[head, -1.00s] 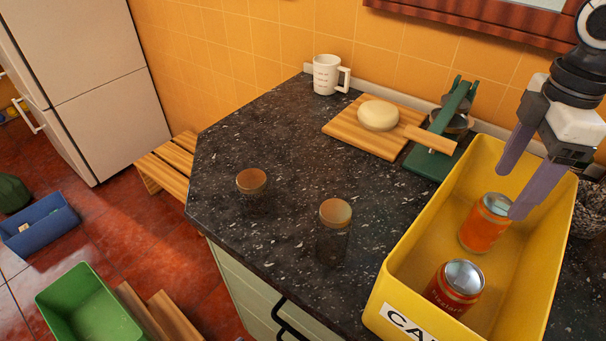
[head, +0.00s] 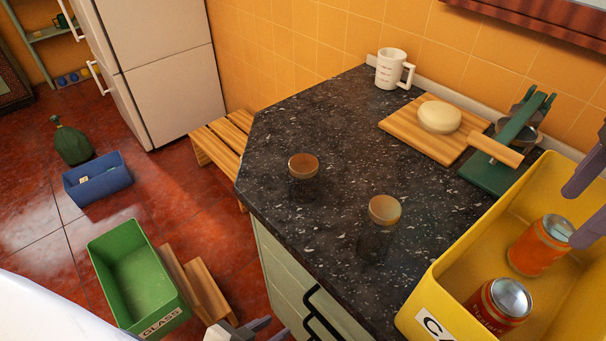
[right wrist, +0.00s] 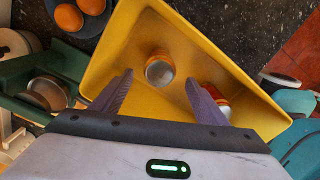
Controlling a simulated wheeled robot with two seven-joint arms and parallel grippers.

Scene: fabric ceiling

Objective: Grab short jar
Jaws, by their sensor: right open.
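The short jar (head: 303,182) is clear glass with a brown lid and stands upright on the dark speckled counter. A taller jar (head: 378,232) with a similar lid stands to its right and nearer. My left gripper (head: 276,328) just enters at the bottom edge of the head view, below the counter front and apart from both jars. Its fingers are partly cut off, so its opening is unclear. My right gripper (head: 577,210) is at the right edge, over the yellow bin (head: 437,290). In the right wrist view its fingers (right wrist: 158,90) are spread and empty.
The yellow bin holds two cans (head: 541,246) (head: 499,306). A mug (head: 393,69), a board (head: 410,124) with a round pale item and a green press (head: 500,165) stand behind. A green glass bin (head: 136,270) is on the floor. The counter around the short jar is clear.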

